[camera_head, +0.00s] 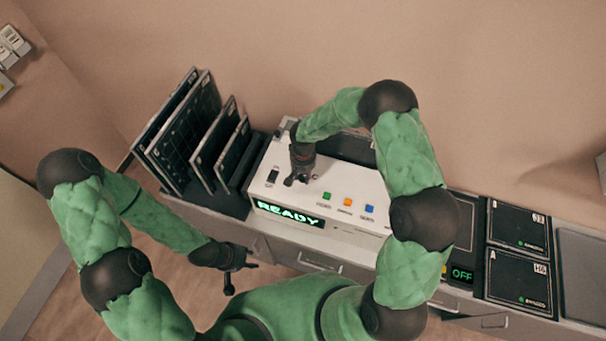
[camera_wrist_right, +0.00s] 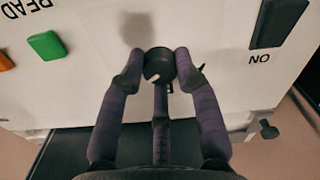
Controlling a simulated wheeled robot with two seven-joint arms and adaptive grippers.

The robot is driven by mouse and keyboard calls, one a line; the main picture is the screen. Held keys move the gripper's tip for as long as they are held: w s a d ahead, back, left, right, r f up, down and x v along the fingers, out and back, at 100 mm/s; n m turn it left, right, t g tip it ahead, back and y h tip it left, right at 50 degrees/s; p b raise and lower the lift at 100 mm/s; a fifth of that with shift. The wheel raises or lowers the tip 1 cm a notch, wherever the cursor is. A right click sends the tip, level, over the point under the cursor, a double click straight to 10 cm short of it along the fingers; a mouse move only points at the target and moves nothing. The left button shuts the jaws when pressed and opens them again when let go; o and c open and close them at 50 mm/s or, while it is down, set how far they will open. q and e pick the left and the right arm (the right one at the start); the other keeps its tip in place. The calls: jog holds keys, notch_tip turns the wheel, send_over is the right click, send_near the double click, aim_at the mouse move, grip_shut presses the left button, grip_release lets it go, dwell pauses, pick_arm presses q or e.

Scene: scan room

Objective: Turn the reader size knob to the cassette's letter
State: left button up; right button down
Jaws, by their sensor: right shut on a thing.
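The reader (camera_head: 262,193) is a white console with a green READY display (camera_head: 288,215) on its front. Its black round knob (camera_wrist_right: 158,64) shows in the right wrist view, with a small white mark on it. My right gripper (camera_wrist_right: 155,68) is shut on the knob, one finger on each side; in the head view it is over the reader's top (camera_head: 297,180).
Green (camera_head: 326,196), orange (camera_head: 347,202) and blue (camera_head: 369,209) buttons sit right of the knob. A black switch (camera_wrist_right: 279,20) marked ON is beside it. My right arm hides part of the reader.

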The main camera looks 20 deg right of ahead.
jog(key=shift+f, duration=0.15)
jog(key=shift+n+b, duration=0.7)
jog(key=shift+n, duration=0.5)
jog(key=n+b, duration=0.1)
jog(key=n, duration=0.1)
jog(key=shift+s+n, duration=0.1)
jog(key=shift+n, duration=0.2)
jog(key=n+b, duration=0.1)
jog(key=n, duration=0.2)
jog(key=shift+n, duration=1.7)
jog(key=shift+s, duration=0.1)
jog(key=c, duration=0.9)
grip_release()
